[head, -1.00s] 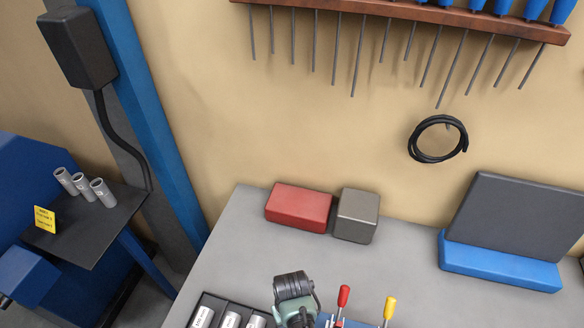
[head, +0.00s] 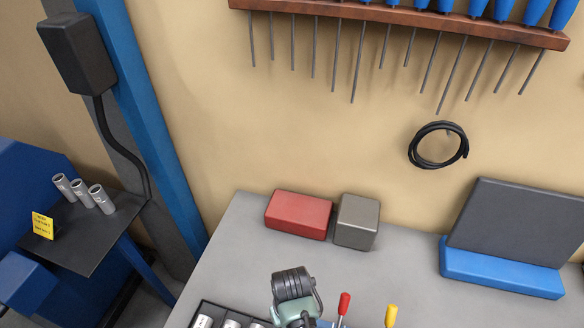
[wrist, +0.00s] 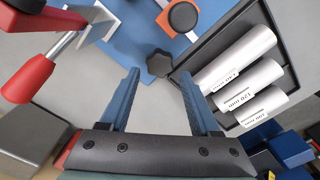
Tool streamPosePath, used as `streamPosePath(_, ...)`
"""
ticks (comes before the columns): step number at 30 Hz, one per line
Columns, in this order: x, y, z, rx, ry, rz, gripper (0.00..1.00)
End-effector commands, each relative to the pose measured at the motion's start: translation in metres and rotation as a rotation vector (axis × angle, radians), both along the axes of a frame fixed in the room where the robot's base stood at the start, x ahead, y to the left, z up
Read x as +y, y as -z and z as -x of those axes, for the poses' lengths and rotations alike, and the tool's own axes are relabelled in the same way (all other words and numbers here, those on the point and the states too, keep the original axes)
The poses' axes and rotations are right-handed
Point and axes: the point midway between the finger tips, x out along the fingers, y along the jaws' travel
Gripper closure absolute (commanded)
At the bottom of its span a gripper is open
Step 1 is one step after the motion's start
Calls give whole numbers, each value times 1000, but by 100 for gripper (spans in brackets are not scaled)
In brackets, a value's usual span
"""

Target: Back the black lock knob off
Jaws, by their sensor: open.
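In the wrist view a black star-shaped knob (wrist: 160,63) shows between and slightly beyond the tips of my gripper (wrist: 159,73). The two blue fingers are open on either side of it, with gaps to both; whether they are level with it in depth I cannot tell. The knob sits by the edge of a blue plate (wrist: 140,25); what is beneath it is hidden. In the head view the fingers and the black knob are out of sight.
A red-handled lever (wrist: 28,79) stands left of my fingers. A black tray (wrist: 216,57) with silver cylinders (wrist: 238,58) lies close on the right. In the head view, a red box (head: 299,215) and grey box (head: 357,222) stand at the bench back; a yellow-tipped lever (head: 391,315) is at front.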

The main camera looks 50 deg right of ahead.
Motion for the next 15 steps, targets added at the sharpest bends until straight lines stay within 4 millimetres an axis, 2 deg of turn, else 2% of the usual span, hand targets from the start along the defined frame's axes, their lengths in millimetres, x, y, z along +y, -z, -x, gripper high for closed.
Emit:
streamPosePath(9, 0, -56, 0, 0, 0, 0, 37)
streamPosePath(15, 0, -76, 1, 3, 0, -1, 37)
